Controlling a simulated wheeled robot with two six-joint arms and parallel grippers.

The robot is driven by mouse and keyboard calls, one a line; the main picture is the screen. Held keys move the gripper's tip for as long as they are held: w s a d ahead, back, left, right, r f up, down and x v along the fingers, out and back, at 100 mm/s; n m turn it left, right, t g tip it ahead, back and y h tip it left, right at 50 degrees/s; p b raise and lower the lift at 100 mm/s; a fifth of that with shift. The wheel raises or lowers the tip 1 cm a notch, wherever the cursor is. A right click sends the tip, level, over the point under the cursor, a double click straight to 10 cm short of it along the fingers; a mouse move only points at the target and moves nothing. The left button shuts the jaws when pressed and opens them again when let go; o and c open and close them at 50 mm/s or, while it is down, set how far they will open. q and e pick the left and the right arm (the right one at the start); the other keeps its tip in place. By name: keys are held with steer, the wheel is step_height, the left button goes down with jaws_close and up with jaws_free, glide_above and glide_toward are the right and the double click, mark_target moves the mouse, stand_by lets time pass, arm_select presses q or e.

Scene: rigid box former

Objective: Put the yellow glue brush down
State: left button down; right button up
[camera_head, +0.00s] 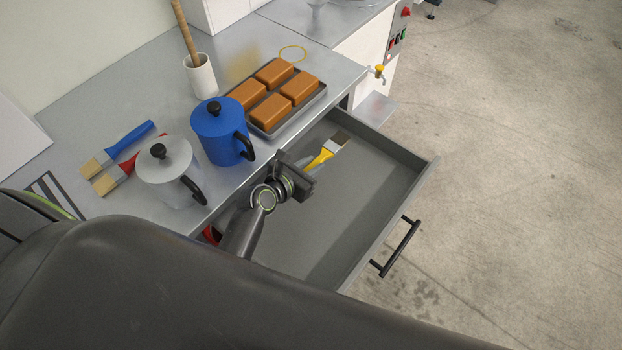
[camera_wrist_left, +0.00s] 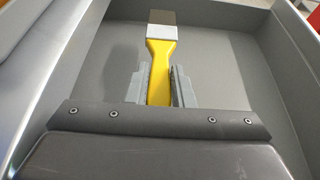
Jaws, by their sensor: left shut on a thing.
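The yellow glue brush (camera_head: 323,156) has a yellow handle and a pale ferrule with dark bristles. My left gripper (camera_head: 305,176) is shut on its handle, over the open grey drawer (camera_head: 365,215). In the left wrist view the brush (camera_wrist_left: 161,58) points away from me between the two fingers of the left gripper (camera_wrist_left: 155,82), with the drawer floor (camera_wrist_left: 215,50) behind it. I cannot tell whether the brush touches the drawer floor. My right gripper is not in view.
A blue pot (camera_head: 219,140) and a grey pot (camera_head: 165,178) stand on the metal counter (camera_head: 110,125) beside the drawer. A tray (camera_head: 312,101) holds several brown blocks. Blue (camera_head: 125,140) and red (camera_head: 127,165) brushes lie at the left. The drawer's visible floor is largely clear.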

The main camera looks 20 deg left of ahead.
arm_select(q)
steer(key=shift+f+b, duration=0.95)
steer(key=shift+f, duration=1.7)
steer(key=shift+f, duration=0.15)
steer(key=c, duration=1.3)
jaws_free()
steer(key=shift+o, duration=0.2)
steer(key=shift+s+r, duration=0.1)
steer(key=shift+r, duration=0.1)
steer(key=v, duration=1.1)
steer(key=shift+s+a+r+p, duration=0.1)
steer(key=shift+s+r+p, duration=0.05)
steer(key=shift+s+p, duration=0.2)
